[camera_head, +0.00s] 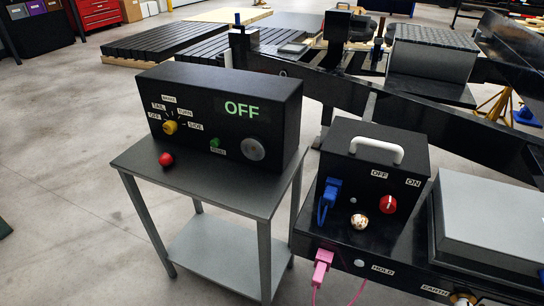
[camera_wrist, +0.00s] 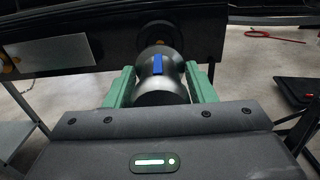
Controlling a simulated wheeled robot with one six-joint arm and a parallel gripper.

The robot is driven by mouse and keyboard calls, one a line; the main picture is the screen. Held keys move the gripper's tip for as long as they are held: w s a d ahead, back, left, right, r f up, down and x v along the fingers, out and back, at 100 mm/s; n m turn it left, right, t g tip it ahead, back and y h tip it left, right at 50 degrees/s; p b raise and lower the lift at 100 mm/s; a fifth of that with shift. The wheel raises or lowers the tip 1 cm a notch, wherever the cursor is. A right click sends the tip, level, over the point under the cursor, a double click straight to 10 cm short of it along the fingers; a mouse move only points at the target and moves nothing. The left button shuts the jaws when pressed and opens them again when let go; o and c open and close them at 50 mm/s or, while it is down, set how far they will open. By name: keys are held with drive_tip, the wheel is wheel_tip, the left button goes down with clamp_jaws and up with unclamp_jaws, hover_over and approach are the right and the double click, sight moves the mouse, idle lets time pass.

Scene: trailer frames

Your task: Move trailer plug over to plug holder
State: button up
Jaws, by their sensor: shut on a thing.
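In the wrist view my gripper (camera_wrist: 160,82) has its two green fingers shut on a grey metallic cylinder with a blue stripe (camera_wrist: 147,86), which looks like the trailer plug. Its far end points at a dark round fitting (camera_wrist: 157,32) on a black panel. I cannot tell whether the two touch, or whether that fitting is the plug holder. My gripper does not show in the head view. There, a round silver fitting (camera_head: 253,149) sits on the black control box (camera_head: 222,98), whose display reads OFF.
The box stands on a grey metal stand (camera_head: 200,183) with a red button (camera_head: 166,159). Right of it is a handled black box (camera_head: 373,172) with a blue connector (camera_head: 329,198) and red knob (camera_head: 388,204). A pink connector (camera_head: 322,265) sits near the HOLD label. Open floor lies left.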

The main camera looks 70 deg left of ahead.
drive_tip(key=shift+x, duration=2.85)
drive_tip(key=shift+w+a, duration=0.35)
drive_tip(key=shift+a, duration=0.05)
drive_tip(key=o, duration=1.4)
drive_tip(key=shift+c, duration=0.2)
drive_tip(key=v, duration=1.3)
drive_tip(key=shift+s+d+p, duration=0.25)
drive_tip(key=shift+p, duration=0.1)
drive_tip(key=b+x, duration=0.1)
drive_tip(key=x, duration=1.2)
drive_tip(key=shift+w+a, duration=0.15)
drive_tip(key=shift+w, duration=0.05)
